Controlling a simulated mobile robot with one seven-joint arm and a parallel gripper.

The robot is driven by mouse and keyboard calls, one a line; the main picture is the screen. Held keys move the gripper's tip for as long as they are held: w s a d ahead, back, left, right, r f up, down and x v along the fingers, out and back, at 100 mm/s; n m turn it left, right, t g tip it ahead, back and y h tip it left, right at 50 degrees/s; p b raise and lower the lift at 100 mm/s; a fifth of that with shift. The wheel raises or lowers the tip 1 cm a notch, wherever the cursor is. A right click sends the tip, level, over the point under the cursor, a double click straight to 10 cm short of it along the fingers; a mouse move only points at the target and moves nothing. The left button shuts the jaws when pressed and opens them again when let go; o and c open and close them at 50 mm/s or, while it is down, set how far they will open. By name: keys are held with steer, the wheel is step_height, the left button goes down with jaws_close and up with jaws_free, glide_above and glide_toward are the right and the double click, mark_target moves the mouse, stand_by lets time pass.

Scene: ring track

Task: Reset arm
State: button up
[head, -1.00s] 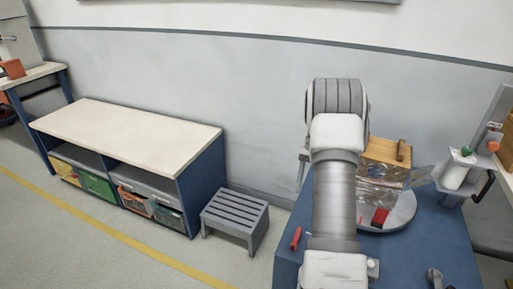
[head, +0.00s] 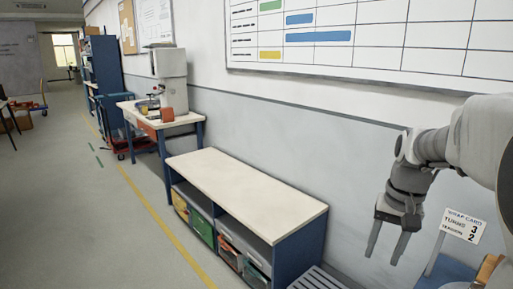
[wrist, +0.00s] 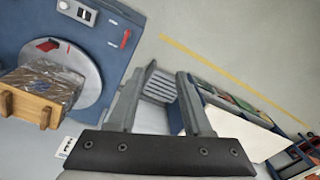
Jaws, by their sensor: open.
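My gripper (head: 384,250) hangs at the right of the head view, fingers pointing down, open and with nothing between them. In the wrist view my gripper (wrist: 158,82) also shows its two fingers apart and empty, with the grey slatted step (wrist: 159,84) visible far beyond them. My arm comes in from the right edge of the head view. The gripper is clear of the bench and the wall and touches nothing that I can see.
A blue table (wrist: 112,60) carries a round grey turntable (wrist: 87,95) with a film-wrapped wooden crate (wrist: 30,106). The low bench (head: 245,194) with bins stands left of my gripper. A card (head: 463,226) stands at the right.

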steer(key=s+a+r+n+t+p, duration=0.2)
steer(key=s+a+r, duration=0.2)
steer(key=s+a, duration=0.2)
steer(key=s+a+r+n+t+p, duration=0.3)
steer(key=s+a+r, duration=0.2)
steer(key=s, duration=0.4)
steer(key=shift+s+a+h, duration=0.15)
steer(key=shift+a+h, duration=0.15)
steer(key=shift+a, duration=0.3)
